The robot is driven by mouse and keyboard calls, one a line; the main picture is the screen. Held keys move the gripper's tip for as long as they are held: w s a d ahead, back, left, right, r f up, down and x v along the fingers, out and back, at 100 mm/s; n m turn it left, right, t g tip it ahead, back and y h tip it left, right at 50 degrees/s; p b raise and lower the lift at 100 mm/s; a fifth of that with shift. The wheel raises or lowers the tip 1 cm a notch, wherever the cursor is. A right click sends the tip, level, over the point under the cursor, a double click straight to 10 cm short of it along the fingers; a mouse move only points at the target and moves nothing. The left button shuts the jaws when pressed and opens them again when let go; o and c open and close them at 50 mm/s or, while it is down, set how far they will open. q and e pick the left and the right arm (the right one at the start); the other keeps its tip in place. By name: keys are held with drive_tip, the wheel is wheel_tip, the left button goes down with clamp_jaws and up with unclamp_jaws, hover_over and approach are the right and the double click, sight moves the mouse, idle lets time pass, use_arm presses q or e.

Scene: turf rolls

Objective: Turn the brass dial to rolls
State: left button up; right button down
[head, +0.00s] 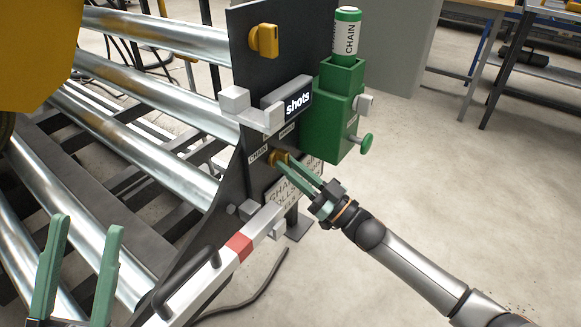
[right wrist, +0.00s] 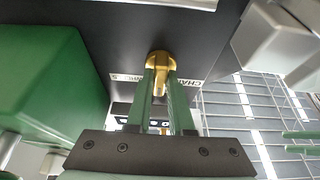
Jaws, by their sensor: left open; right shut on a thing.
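The brass dial (head: 274,157) sits on the dark upright plate of the machine, below the display. Small labels stand around it; one reads CHAIN (head: 258,154) and the others are too small or covered to read surely. The display (head: 298,103) above reads "shots". My right gripper (head: 285,163) is shut on the dial's grip; in the right wrist view the dial (right wrist: 159,62) shows between its two green fingers (right wrist: 160,88). My left gripper (head: 88,223) is open and empty at the lower left, over the metal rollers, away from the dial.
A green box (head: 325,125) holding a CHAIN canister (head: 346,35) stands right of the dial, with a green knob (head: 366,140) on its side. A yellow knob (head: 264,40) is higher on the plate. A white-and-red bar (head: 238,246) runs below.

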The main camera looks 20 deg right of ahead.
idle(0.3)
drive_tip(key=c, duration=0.8)
unclamp_jaws()
drive_tip(key=p+v, duration=0.2)
drive_tip(key=v, duration=1)
drive_tip(key=shift+s+f, duration=0.15)
drive_tip(key=shift+d, duration=0.1)
